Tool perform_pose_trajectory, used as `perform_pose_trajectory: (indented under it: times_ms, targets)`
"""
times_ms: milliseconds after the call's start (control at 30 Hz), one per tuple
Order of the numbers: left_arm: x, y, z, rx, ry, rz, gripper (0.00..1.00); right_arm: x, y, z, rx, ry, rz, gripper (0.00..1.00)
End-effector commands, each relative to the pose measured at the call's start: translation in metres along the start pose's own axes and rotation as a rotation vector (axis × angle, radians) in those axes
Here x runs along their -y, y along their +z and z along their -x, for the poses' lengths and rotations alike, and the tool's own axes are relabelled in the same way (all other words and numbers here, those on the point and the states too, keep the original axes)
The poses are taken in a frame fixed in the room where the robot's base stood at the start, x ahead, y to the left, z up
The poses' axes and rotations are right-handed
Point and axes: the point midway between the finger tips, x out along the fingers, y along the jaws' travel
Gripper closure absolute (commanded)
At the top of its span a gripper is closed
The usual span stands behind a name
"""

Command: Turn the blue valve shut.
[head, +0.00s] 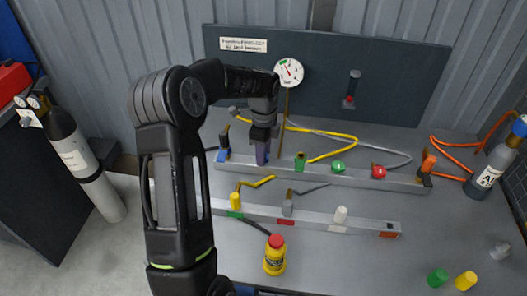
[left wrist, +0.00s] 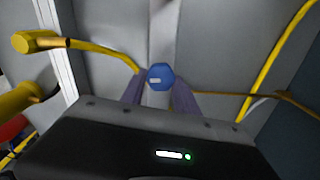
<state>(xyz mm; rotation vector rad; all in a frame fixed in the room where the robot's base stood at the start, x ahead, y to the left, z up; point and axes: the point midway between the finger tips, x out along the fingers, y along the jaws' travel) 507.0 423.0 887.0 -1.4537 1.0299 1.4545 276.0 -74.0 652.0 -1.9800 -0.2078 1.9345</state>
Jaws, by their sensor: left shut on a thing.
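The blue valve (left wrist: 160,77) shows in the left wrist view as a small blue knob with a pale mark on its face. My left gripper (left wrist: 160,94) has a finger on each side of it and is shut on it. In the head view my left gripper (head: 262,155) points down at the left part of the rear grey rail (head: 330,176), and it hides the blue knob there. The valve's turn angle cannot be told. My right gripper is in neither view.
A green knob (head: 338,167) and a red knob (head: 379,171) sit on the same rail. Yellow and grey hoses run behind. A front rail (head: 365,224) carries several handles. A gauge (head: 288,72) is on the back panel.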

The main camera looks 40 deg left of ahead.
Motion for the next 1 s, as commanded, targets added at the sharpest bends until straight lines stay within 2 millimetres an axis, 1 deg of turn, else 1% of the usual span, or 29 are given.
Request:
perform_pose_trajectory:
  times_ms: [100,300,700,733,1000]
  targets:
    - [0.0003,-0.0003,0.0009,0.000,-0.002,-0.054,1.00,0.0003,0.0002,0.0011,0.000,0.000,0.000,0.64]
    - [0.0002,-0.0003,0.0007,-0.001,-0.002,-0.105,1.00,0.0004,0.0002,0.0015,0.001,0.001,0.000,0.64]
    - [0.0002,-0.0004,0.0006,0.000,-0.002,-0.114,1.00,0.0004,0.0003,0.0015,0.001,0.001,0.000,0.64]
    - [0.0002,-0.0004,0.0006,0.000,-0.002,-0.114,0.62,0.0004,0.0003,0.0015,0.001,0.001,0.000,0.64]
    - [-0.0001,-0.0002,0.0003,0.000,-0.001,-0.113,0.41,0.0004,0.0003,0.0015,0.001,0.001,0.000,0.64]
